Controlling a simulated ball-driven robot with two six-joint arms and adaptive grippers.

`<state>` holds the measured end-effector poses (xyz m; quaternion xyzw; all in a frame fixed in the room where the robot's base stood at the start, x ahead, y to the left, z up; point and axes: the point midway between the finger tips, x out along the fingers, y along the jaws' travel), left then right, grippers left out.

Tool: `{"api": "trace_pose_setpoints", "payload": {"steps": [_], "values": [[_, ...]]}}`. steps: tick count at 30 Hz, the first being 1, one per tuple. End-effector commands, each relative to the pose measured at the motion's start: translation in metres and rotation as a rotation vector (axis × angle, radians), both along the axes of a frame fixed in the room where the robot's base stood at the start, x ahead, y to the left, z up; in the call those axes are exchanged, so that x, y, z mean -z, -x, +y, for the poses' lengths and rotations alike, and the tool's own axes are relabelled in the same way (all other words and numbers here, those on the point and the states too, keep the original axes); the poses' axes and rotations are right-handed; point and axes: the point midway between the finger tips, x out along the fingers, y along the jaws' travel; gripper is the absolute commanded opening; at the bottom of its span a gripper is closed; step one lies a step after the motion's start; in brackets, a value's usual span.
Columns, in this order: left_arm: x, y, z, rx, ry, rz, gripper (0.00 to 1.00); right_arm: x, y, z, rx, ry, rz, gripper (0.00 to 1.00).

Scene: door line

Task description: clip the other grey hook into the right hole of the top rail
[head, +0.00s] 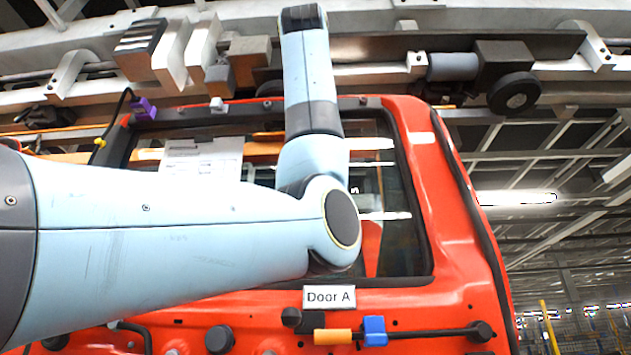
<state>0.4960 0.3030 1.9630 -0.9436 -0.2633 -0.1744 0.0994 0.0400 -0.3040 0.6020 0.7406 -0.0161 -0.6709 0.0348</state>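The red door (455,215), labelled Door A, fills the middle of the head view. Its dark top rail (180,121) runs along the upper edge of the window opening. A small light grey hook (218,104) sits on the rail left of centre, and a purple clip (143,108) sits at its left end. My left arm crosses in front of the door and hides the middle of the rail. I cannot make out the right hole clearly. No second grey hook shows. My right gripper is not in view.
An overhead carrier with a dark wheel (514,93) runs above the door. A paper sheet (200,160) hangs in the window area. Low on the door are a black cable (430,333), an orange connector (333,337) and a blue clip (375,331). Right of the door looks open.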

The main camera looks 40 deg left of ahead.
Motion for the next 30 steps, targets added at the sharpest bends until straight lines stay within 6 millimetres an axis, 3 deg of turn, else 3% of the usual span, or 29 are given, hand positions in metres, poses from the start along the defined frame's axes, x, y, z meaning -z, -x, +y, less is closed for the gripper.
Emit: {"api": "trace_pose_setpoints", "payload": {"steps": [30], "values": [[-0.0002, -0.0083, 0.0047, 0.001, 0.000, 0.000, 0.00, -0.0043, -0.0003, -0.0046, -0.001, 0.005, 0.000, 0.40]]}}
